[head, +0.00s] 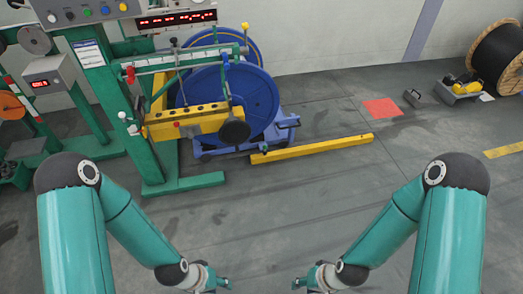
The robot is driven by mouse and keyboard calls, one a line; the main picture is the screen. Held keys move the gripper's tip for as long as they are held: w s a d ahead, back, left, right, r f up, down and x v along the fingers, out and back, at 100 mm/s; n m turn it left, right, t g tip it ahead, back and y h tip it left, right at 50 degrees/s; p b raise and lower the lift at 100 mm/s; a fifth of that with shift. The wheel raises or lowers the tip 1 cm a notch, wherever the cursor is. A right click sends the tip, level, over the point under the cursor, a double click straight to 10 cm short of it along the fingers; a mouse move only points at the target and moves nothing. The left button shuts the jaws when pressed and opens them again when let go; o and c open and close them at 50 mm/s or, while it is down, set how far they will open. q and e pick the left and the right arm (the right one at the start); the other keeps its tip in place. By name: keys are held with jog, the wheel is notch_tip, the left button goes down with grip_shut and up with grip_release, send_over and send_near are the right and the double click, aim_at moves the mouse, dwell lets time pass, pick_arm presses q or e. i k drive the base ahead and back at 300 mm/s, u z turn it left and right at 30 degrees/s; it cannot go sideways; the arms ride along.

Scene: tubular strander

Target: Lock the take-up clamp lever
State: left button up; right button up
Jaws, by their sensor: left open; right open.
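The green take-up frame (160,160) with its large blue reel (257,95) stands at the left centre. A yellow beam (187,122) crosses in front of the reel and ends in a round black disc (235,132). A small lever with a white ball (122,115) sits at the left of the frame, and a red-ended part (130,74) sits above it. I cannot tell which part is the clamp lever or its position. My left gripper (222,283) and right gripper (300,283) are open, low in view, well apart from the machine and partly cut off.
A yellow floor bar (312,149) lies right of the machine. A red floor patch (382,107), a grey toolbox (462,91) and a black cable drum (499,58) are farther right. A control panel (85,14) stands at top left. The floor in front is clear.

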aim_at(191, 132)
jog(key=u, duration=0.05)
jog(key=i, duration=0.95)
jog(key=z, duration=0.1)
